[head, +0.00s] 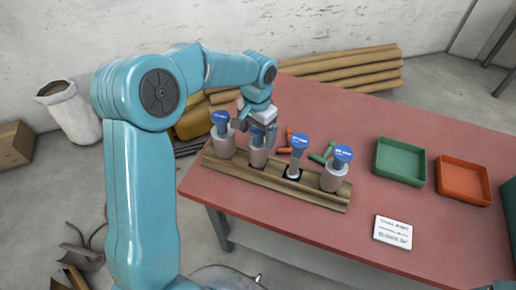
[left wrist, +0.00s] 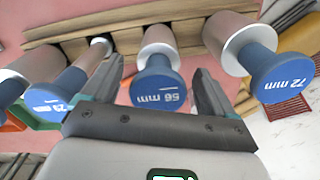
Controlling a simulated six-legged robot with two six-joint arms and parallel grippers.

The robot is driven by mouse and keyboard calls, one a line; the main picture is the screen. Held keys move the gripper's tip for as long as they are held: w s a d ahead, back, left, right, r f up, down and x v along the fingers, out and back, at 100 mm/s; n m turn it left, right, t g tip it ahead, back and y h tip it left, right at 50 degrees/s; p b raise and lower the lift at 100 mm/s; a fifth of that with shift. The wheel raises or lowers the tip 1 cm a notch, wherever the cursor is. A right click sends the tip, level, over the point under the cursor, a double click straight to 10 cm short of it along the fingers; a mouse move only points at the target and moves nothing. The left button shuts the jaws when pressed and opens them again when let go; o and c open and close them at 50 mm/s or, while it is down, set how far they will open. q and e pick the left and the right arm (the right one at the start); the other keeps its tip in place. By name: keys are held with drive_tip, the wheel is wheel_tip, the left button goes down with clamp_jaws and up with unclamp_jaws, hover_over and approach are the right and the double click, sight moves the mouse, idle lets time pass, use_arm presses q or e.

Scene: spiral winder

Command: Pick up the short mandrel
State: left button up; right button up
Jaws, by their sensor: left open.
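Several mandrels with blue caps stand upright in a wooden rack (head: 222,167) on the red table. My left gripper (head: 258,122) is above the second mandrel from the left (head: 257,156). In the left wrist view, the open fingers (left wrist: 158,75) lie on either side of that mandrel, whose cap (left wrist: 158,92) reads 56 mm. A 72 mm mandrel (left wrist: 275,78) stands to its right there, a slim mandrel (left wrist: 72,82) to its left. The slim one is third from the left (head: 297,160) in the head view. I cannot tell which mandrel is the short one. My right gripper is not in view.
A green tray (head: 401,178) and an orange tray (head: 464,199) stand on the right of the table. A white label card (head: 393,232) lies in front of them. Small red and green pieces (head: 322,155) lie behind the rack. Long brown tubes (head: 340,65) lie beyond the table.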

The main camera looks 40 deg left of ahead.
sight(258, 149)
use_arm(q)
wheel_tip(258, 149, down, 2)
drive_tip(key=shift+w+d+f, duration=0.1)
drive_tip(key=shift+f, duration=0.35)
drive_tip(key=c, duration=0.9)
clamp_jaws()
drive_tip(key=shift+r, duration=0.1)
